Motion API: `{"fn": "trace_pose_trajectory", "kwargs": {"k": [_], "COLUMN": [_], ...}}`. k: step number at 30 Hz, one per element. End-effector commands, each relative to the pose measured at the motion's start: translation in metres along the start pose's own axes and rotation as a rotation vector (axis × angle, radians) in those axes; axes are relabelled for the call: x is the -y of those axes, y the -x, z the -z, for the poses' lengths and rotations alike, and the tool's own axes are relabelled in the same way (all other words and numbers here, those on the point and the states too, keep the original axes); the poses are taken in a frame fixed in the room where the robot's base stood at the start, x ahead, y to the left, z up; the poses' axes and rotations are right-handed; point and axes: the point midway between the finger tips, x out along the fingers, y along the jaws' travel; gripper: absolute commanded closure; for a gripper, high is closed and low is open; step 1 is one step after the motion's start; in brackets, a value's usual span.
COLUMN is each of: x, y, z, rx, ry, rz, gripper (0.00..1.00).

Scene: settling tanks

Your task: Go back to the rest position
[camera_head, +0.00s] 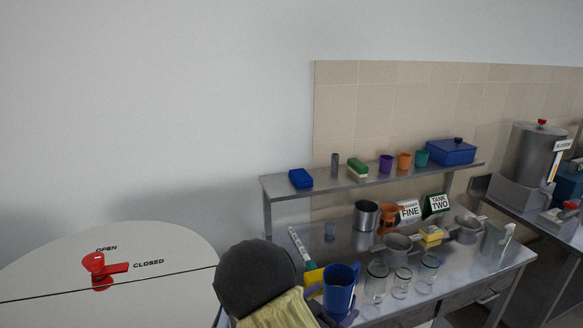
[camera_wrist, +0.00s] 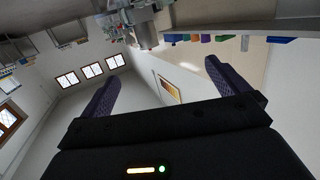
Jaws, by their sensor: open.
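My gripper (camera_wrist: 160,76) shows in the wrist view with its two purple fingers spread wide and nothing between them. In the head view my dark, rounded arm part covers the near left end of the steel table (camera_head: 455,284), and the gripper is mostly hidden there. A blue jug (camera_head: 340,287) stands beside my arm in that view; I cannot tell whether they touch. The wrist view is tilted and looks across the room, with windows (camera_wrist: 92,71) and a framed picture (camera_wrist: 170,90) on the walls.
Glass jars (camera_head: 401,282), metal pots (camera_head: 366,216) and signs (camera_head: 410,210) crowd the table. Above it a shelf (camera_head: 400,178) holds cups and a blue box (camera_head: 451,152). A steel urn (camera_head: 528,155) stands right.

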Motion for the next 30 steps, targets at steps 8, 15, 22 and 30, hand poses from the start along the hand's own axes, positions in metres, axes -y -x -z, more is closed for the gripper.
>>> {"fn": "trace_pose_trajectory", "kwargs": {"k": [8,15,22,30], "x": [0.007,0.010,-0.009,-0.079], "y": [-0.014,-0.017,0.006,0.050], "z": [-0.009,-0.018,-0.021,-0.022], "rx": [0.178,0.425,0.710,0.976], "ry": [-0.022,-0.020,0.060,0.282], "rz": [0.100,0.258,0.457,0.611], "gripper": [0.00,0.00,0.00,0.00]}}
